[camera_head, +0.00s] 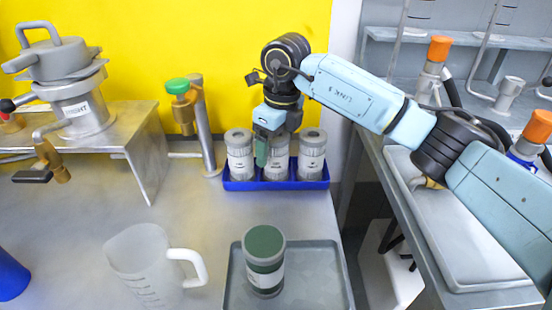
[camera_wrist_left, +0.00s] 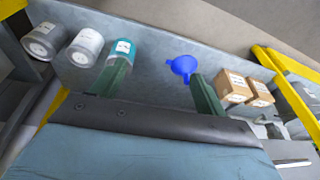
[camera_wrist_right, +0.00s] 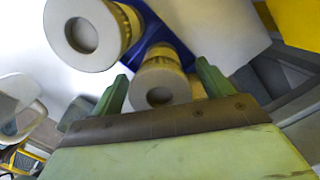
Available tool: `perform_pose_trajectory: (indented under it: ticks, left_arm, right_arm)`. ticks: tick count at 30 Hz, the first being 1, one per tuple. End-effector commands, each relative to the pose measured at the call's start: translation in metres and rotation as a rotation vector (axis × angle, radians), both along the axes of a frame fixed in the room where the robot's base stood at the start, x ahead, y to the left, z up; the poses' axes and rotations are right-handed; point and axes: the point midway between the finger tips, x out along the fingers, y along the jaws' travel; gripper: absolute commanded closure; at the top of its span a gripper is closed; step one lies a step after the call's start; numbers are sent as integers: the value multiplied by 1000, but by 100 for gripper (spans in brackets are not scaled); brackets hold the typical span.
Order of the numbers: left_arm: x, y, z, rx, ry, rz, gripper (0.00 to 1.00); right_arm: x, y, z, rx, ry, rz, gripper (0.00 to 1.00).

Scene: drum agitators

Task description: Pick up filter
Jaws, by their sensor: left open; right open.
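Several grey-white cylindrical filters stand upright in a blue tray (camera_head: 276,186) at the back of the bench in the head view: a left filter (camera_head: 239,158), a middle filter (camera_head: 277,165) and a right filter (camera_head: 312,155). My right gripper (camera_head: 266,148) is open, pointing down at the middle filter and partly hiding it. In the right wrist view one filter (camera_wrist_right: 160,82) shows between the open fingers (camera_wrist_right: 162,70); contact cannot be told. Another filter (camera_wrist_right: 85,32) lies outside them. My left gripper (camera_wrist_left: 160,75) is open and empty in its wrist view, out of the head view.
A green-lidded jar (camera_head: 265,262) stands on a grey tray (camera_head: 318,280) in front, beside a clear jug (camera_head: 143,262). A valve with a green cap (camera_head: 178,88) stands left of the filters. Cans, a blue funnel (camera_wrist_left: 183,66) and boxes (camera_wrist_left: 234,88) show in the left wrist view.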

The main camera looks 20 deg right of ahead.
Motion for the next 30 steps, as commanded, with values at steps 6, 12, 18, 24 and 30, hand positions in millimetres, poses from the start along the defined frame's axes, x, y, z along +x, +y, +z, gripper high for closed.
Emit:
perform_pose_trajectory:
  ticks: [6, 12, 18, 24, 30]
  left_arm:
    - [0, 0, 0, 0, 0, 0, 26]
    - [0, 0, 0, 0, 0, 0, 26]
    - [0, 0, 0, 0, 1, 0, 26]
    - [0, 0, 1, 0, -1, 0, 26]
    - [1, 5, -12, 10, 5, 0, 26]
  right_arm:
    - [0, 0, 1, 0, 0, 0, 32]
    - [0, 0, 1, 0, 0, 0, 58]
    - [0, 0, 1, 1, -1, 0, 70]
    - [0, 0, 4, 1, -1, 0, 71]
    - [0, 0, 21, 1, -2, 0, 71]
